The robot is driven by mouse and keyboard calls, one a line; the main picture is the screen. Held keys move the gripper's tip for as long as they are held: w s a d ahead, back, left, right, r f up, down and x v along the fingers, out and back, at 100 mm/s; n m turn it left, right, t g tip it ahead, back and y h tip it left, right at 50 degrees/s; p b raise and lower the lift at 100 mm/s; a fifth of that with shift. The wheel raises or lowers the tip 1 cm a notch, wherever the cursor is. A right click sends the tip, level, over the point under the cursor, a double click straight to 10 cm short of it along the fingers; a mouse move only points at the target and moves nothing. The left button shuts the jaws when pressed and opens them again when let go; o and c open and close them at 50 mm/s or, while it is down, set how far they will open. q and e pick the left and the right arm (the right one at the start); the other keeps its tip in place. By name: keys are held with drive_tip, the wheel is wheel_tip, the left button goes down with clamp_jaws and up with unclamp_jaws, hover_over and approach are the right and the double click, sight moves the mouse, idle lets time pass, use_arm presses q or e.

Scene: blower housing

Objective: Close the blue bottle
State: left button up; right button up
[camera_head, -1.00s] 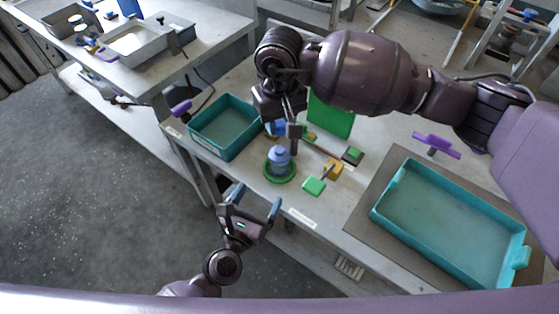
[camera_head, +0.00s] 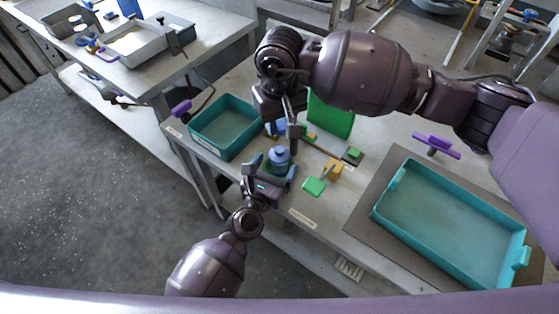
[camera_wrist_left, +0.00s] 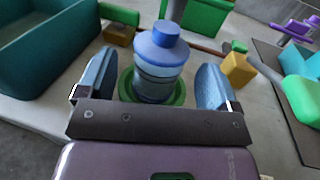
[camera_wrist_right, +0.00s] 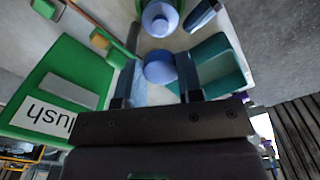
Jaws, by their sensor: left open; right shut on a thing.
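The blue bottle (camera_head: 279,155) stands upright on a green round base (camera_wrist_left: 125,88) near the table's front edge. Its narrower blue top shows in the left wrist view (camera_wrist_left: 160,45). My left gripper (camera_head: 272,168) is open, with its fingers on either side of the bottle; contact cannot be told. My right gripper (camera_head: 284,130) is shut on a round blue piece, probably the cap (camera_wrist_right: 160,68), just behind the bottle. The bottle (camera_wrist_right: 160,20) also shows beyond that piece in the right wrist view. The right fingertips partly hide the held piece in the head view.
A teal bin (camera_head: 222,128) stands left of the bottle. A green upright panel (camera_head: 331,115) is behind. A large teal tray (camera_head: 450,225) stands further right.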

sight(280, 150)
use_arm(q)
drive_tip(key=shift+x, duration=1.25)
drive_tip(key=c, duration=1.4)
use_arm(e)
drive_tip(key=shift+f, duration=2.5)
